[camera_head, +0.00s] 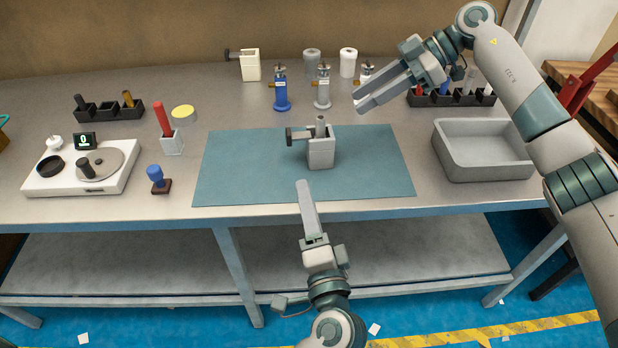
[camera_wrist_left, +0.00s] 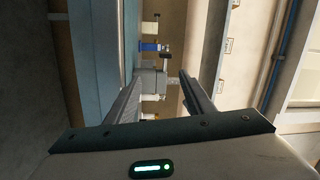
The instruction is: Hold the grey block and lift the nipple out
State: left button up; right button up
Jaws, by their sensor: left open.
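The grey block (camera_head: 321,154) stands upright on the teal mat, with a dark-ended screw handle (camera_head: 297,135) sticking out to its left. The nipple (camera_head: 321,122) appears as a small grey upright piece at the block's top. My left gripper (camera_head: 304,184) is in front of the block, near the table's front edge, apart from it. In the left wrist view its two fingers (camera_wrist_left: 160,90) are spread, and the grey block (camera_wrist_left: 150,82) shows beyond, between them. My right gripper (camera_head: 358,102) is above and right of the block, fingers apart and empty, pointing down-left.
The mat (camera_head: 240,165) is otherwise clear. A grey bin (camera_head: 489,168) stands to the right. A scale (camera_head: 118,177), a blue-handled stamp (camera_head: 157,178) and a red marker in a holder (camera_head: 172,143) stand left.

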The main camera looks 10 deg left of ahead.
pick_arm(q)
jog(key=shift+m+g+y, duration=0.6)
jog(key=shift+g+y, duration=0.1)
jog(key=shift+g, duration=0.1)
jog(key=shift+w+a+r, duration=0.15)
jog(key=shift+w+r, duration=0.55)
jog(key=shift+w, duration=0.35)
jog(key=shift+w+a+r, duration=0.15)
jog(key=shift+w+r, duration=0.55)
jog(key=shift+w, duration=0.35)
jog(key=x, duration=1.7)
jog(key=shift+w+a+f, duration=0.1)
jog(key=shift+w, duration=0.05)
jog(key=shift+c, duration=0.5)
jog(key=c, duration=1)
jog(key=o, duration=0.4)
jog(key=shift+c, duration=1.3)
